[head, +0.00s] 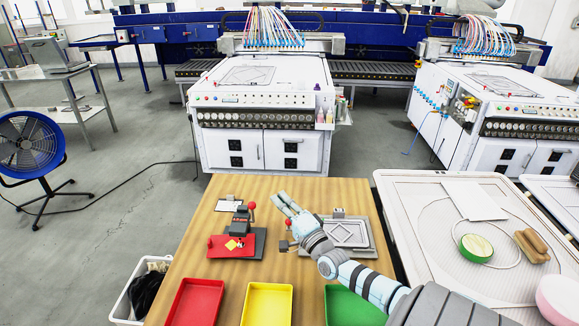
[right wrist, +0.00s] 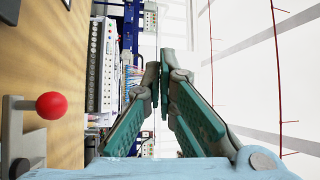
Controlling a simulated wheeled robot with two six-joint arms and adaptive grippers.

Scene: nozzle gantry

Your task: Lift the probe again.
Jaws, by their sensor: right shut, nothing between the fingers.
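I cannot make out the probe itself. In the right wrist view a red ball (right wrist: 50,105) on a grey stem shows at the left, apart from the fingers. My right gripper (head: 279,196) is shut and empty, right of the knob and above the table; its fingers also show in the right wrist view (right wrist: 160,82). My left gripper is not in view.
A grey framed plate fixture (head: 345,235) lies under my right arm. Red (head: 194,302), yellow (head: 267,304) and green (head: 350,306) trays line the near edge. A white card (head: 236,207) lies at the back. A screen table (head: 408,205) stands right.

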